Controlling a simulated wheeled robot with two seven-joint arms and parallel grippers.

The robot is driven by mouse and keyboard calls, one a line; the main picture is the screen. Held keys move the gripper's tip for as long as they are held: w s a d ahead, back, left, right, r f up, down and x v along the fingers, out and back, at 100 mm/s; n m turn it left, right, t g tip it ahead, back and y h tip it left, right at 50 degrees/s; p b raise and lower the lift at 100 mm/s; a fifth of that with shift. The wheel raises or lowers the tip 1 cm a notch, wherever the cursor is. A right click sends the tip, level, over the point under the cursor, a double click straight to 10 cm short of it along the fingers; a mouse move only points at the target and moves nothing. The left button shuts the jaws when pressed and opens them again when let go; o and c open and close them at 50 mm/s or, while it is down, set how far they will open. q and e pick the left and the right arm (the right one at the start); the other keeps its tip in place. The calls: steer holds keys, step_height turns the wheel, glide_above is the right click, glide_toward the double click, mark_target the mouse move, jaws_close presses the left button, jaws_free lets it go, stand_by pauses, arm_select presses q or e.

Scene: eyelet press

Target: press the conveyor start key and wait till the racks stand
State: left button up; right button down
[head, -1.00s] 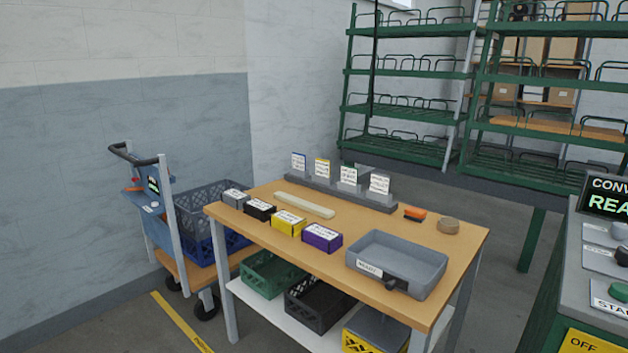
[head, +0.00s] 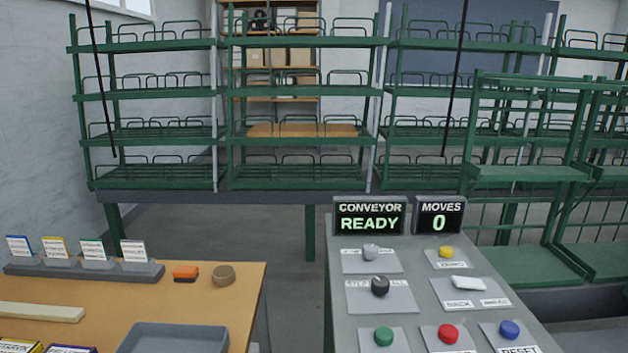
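The conveyor control panel (head: 410,270) stands right of centre in the head view. Its display (head: 369,216) reads CONVEYOR READY, and a second display (head: 439,216) reads MOVES 0. A green key (head: 383,336) sits at the front left of the panel; its label is cut off by the picture's lower edge. Beside it are a red key (head: 448,334) and a blue key (head: 509,329) labelled RESET. A black knob (head: 380,286) is at a STEP/ALL plate. The green racks (head: 150,133) stand on the conveyor behind the panel. Neither gripper is in view.
A wooden table (head: 225,315) at the left holds a grey tray (head: 175,338), an orange-black item (head: 185,273), a round brown item (head: 223,275) and a card holder (head: 83,270). More green racks (head: 525,175) stand at the right. Floor shows between table and panel.

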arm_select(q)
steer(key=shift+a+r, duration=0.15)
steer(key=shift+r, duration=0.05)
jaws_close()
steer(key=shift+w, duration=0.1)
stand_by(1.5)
